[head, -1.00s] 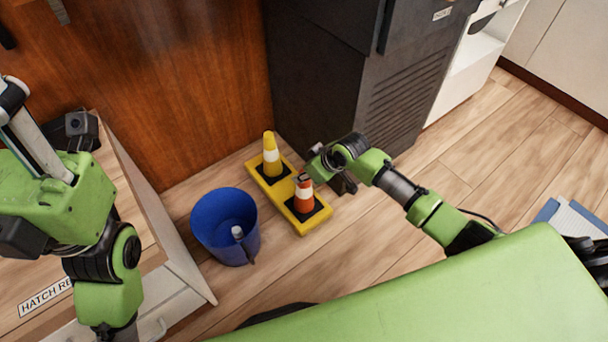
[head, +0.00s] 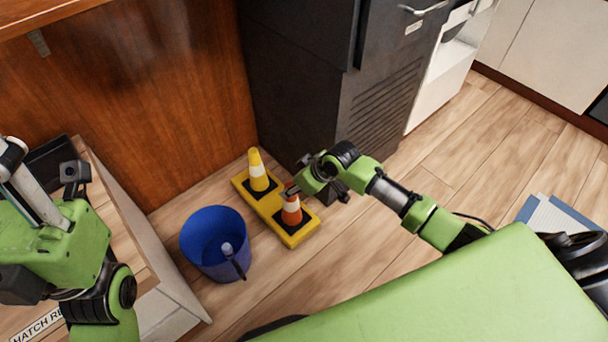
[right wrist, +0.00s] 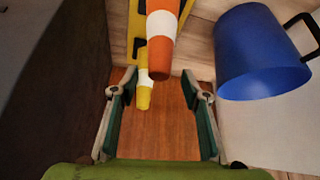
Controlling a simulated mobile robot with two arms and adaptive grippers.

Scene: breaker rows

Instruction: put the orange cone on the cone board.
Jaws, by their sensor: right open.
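The orange cone (head: 291,211) with a white band stands upright on a dark square of the yellow cone board (head: 298,237). A yellow cone (head: 258,172) stands on the board's other dark square. My right gripper (head: 290,190) is open and empty at the orange cone's top, which it partly covers in the head view. In the right wrist view, the orange cone's (right wrist: 163,42) tip lies in line with the gap between the open fingers, with no visible grip. The yellow cone (right wrist: 145,93) shows beyond it. My left arm is at the left of the head view; its gripper does not show.
A blue bucket (head: 203,240) with a handle stands left of the board. A dark cabinet (head: 310,110) rises close behind the board. A wooden-topped counter (head: 125,225) is at the left. The floor (head: 470,150) at the right is mostly clear.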

